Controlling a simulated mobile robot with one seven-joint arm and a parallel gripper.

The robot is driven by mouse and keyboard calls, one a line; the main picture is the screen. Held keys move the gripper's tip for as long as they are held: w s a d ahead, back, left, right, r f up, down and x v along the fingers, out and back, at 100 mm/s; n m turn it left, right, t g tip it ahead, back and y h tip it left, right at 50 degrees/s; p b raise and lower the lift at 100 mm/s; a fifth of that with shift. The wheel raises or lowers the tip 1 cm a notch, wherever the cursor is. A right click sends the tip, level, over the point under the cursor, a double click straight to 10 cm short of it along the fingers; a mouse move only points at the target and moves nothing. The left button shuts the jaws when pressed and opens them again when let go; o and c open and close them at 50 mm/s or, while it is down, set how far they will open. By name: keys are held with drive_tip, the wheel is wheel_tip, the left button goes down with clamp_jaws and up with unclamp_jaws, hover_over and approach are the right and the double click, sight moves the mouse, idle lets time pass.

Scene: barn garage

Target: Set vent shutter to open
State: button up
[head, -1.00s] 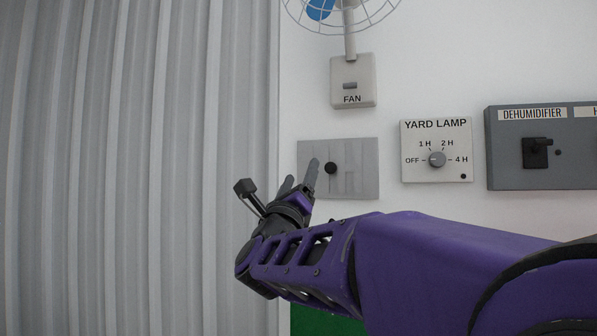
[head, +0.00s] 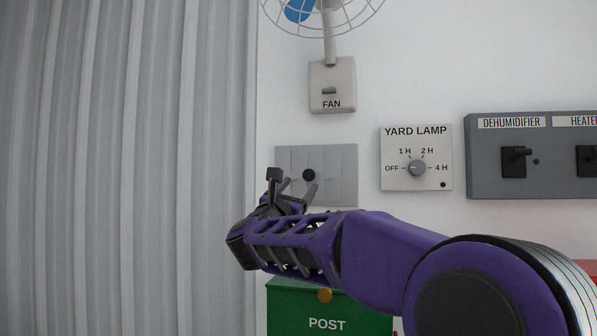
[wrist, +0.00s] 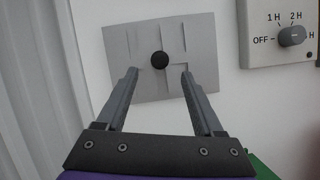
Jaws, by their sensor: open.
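The vent shutter is a grey square plate (head: 338,178) with slots and a round black knob (head: 308,175), fixed to the white wall below the fan switch. In the wrist view the plate (wrist: 195,45) is straight ahead, with the knob (wrist: 159,60) near its middle. My gripper (head: 298,186) is at the plate's lower left in the head view. In the wrist view my gripper (wrist: 158,75) is open, with its fingers pointing at the plate and the knob seen between and just beyond the fingertips. Nothing is between the fingers. I cannot tell whether the fingertips touch the plate.
A fan switch (head: 332,86) is above the plate. A yard lamp dial (head: 416,167) and a dehumidifier panel (head: 513,161) are to the right. A green post box (head: 325,312) is below my arm. Corrugated grey metal (head: 120,170) fills the left.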

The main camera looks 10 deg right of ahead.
sight(308, 175)
drive_tip(key=p+x, duration=0.2)
drive_tip(key=x, duration=0.5)
drive_tip(key=shift+w, duration=0.15)
clamp_jaws()
idle(1.2)
